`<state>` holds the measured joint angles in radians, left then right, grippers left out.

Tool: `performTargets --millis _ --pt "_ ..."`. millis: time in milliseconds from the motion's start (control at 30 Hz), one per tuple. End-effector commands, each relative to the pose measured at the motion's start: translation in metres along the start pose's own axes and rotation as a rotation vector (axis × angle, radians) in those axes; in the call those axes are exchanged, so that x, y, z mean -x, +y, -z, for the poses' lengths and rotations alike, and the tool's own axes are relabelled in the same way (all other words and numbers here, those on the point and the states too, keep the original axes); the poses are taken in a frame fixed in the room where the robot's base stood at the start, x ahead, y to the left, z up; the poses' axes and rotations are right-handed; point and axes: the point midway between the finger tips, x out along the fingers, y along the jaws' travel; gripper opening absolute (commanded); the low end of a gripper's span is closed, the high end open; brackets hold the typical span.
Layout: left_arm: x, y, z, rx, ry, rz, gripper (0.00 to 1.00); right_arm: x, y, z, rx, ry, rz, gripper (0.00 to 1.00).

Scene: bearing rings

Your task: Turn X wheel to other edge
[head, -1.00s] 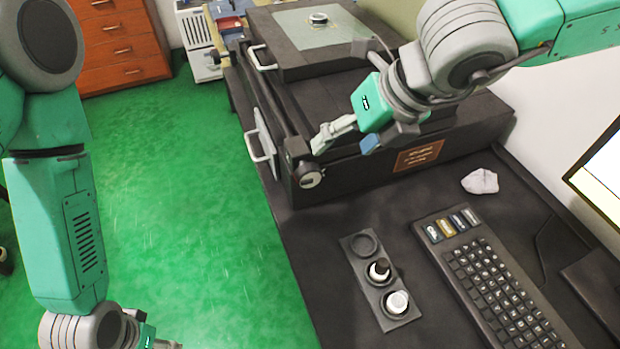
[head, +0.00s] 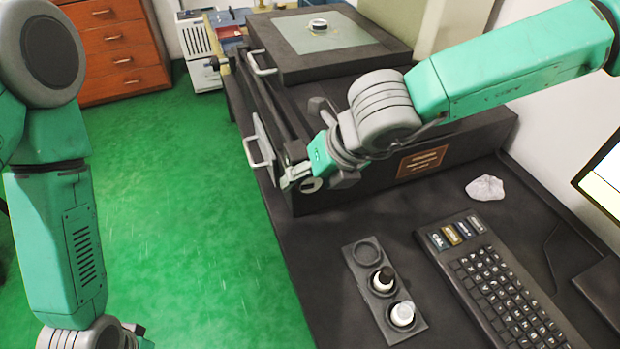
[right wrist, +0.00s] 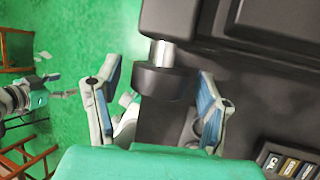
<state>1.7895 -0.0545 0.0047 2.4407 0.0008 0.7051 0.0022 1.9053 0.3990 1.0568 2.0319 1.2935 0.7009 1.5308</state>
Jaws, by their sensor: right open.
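The X wheel is a dark round knob (right wrist: 162,82) on a short silver shaft at the front corner of the black machine. In the right wrist view my right gripper (right wrist: 160,75) is open, one finger on each side of the wheel. Gaps show between the wheel and both fingers. My left gripper (head: 138,335) is at the bottom left of the head view, partly cut off, away from the machine.
The black machine (head: 455,140) carries a plate with a small ring (head: 318,26). A holder (head: 362,255) with small round parts and a keyboard (head: 490,270) lie on the desk. A crumpled white piece (head: 485,188) lies behind them. Green floor is open at left.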

Motion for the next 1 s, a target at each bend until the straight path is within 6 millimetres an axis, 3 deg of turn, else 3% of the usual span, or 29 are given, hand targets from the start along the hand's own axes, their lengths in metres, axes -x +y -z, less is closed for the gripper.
performTargets --millis 67,200,433,800,1000 --pt "0.000 0.000 0.000 0.000 0.000 0.000 0.63 0.000 0.000 0.000 0.000 0.000 0.000 0.59" --pt "0.000 0.000 0.000 0.000 0.000 0.000 0.63 0.000 0.000 0.000 0.000 0.000 0.000 0.12" --pt "0.005 0.000 0.000 0.000 -0.001 0.000 0.63 0.001 0.001 0.000 0.010 0.002 0.021 0.12" --pt "0.053 0.000 0.003 0.000 0.000 0.000 0.63 0.004 0.003 -0.001 0.140 0.003 0.331 0.12" --pt "0.062 -0.001 0.003 0.000 0.000 0.000 0.63 0.001 0.002 -0.001 0.176 0.000 0.428 0.12"
